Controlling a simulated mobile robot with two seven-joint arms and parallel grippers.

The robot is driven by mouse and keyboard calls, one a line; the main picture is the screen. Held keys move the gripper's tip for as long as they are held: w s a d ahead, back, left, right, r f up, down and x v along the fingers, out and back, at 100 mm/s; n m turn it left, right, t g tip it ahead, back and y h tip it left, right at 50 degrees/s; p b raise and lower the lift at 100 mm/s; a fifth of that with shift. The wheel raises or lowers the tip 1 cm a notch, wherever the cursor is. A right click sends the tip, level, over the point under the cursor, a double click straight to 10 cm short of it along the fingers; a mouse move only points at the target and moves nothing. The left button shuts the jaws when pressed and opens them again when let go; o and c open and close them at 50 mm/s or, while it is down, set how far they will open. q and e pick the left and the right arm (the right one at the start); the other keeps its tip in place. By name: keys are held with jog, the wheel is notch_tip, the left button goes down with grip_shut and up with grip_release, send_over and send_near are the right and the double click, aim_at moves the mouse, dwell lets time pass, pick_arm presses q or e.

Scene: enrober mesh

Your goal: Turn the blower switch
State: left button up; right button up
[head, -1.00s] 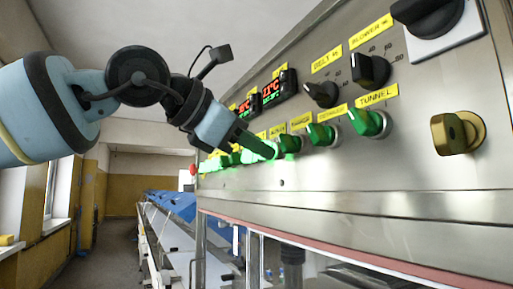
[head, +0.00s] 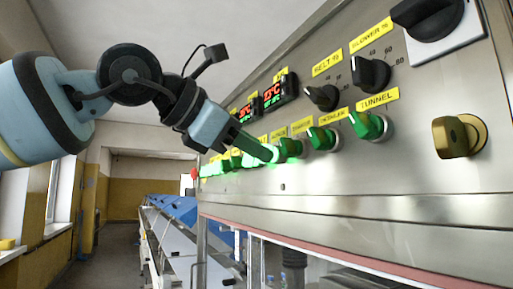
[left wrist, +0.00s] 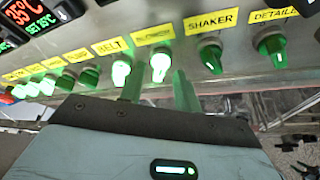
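The blower switch (left wrist: 160,66) is a green knob, glowing bright, under the yellow BLOWER label in the left wrist view. Its handle looks roughly upright. My left gripper (left wrist: 158,92) has its two fingers apart, one on each side of this switch, with gaps still showing beside the knob. In the head view my left gripper (head: 268,152) reaches the row of green switches from the left and hides the blower switch. My right gripper is in neither view.
The lit belt switch (left wrist: 121,72) is close to the left finger. The unlit shaker switch (left wrist: 210,54) and detailer switch (left wrist: 271,48) are to the right. In the head view, black dials (head: 370,74) and a brass key switch (head: 459,137) share the steel panel.

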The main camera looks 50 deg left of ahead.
pick_arm(q)
jog(key=v, duration=0.6)
jog(key=shift+s, duration=0.25)
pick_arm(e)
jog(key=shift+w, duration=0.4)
pick_arm(q)
jog(key=shift+r, duration=0.15)
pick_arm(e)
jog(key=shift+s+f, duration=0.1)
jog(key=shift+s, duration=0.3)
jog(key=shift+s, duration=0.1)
